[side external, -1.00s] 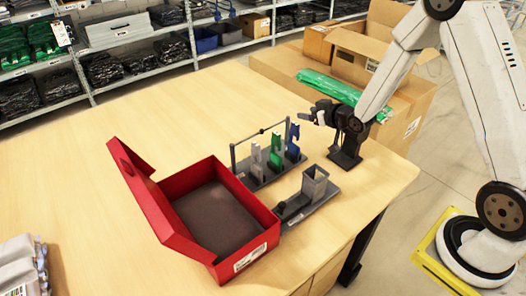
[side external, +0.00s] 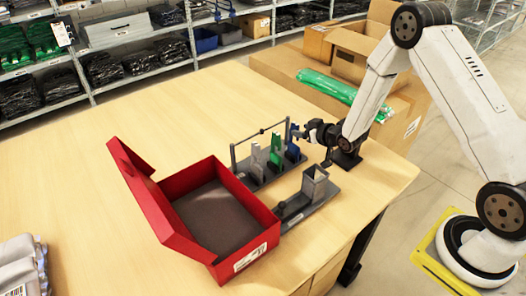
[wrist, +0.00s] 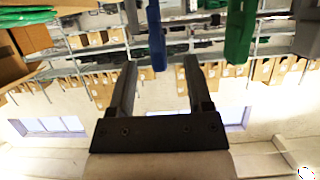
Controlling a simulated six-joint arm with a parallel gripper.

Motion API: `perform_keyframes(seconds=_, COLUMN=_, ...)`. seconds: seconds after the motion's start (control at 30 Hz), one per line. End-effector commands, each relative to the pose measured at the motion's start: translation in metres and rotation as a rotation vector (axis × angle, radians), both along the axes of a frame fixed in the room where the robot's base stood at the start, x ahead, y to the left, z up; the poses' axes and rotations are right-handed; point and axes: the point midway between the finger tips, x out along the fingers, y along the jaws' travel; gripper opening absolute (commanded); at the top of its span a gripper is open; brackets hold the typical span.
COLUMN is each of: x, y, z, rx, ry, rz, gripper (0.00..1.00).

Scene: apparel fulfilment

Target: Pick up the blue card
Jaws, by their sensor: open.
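The blue card (side external: 294,152) stands at the right end of a dark grey rack (side external: 262,180) on the table, partly hidden by my gripper in the side view. My gripper (side external: 300,132) is open and right at the card's upper part. In the wrist view the blue card (wrist: 155,38) comes down from the top edge, and its end lies in the gap between the two open fingers (wrist: 159,66). Neither finger visibly touches it. A green card (side external: 276,150) and a white-grey card (side external: 256,160) stand to its left in the rack.
An open red box (side external: 174,210) with a raised lid stands left of the rack. A grey holder with a square cup (side external: 314,183) is in front of the rack.

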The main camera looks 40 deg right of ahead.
Motion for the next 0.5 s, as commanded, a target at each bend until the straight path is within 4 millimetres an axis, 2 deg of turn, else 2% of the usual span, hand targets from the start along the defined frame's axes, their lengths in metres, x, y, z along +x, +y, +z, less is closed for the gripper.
perform_keyframes(seconds=0.5, x=0.013, y=0.000, z=-0.005, rx=0.000, ry=0.000, rz=0.001, gripper=0.65)
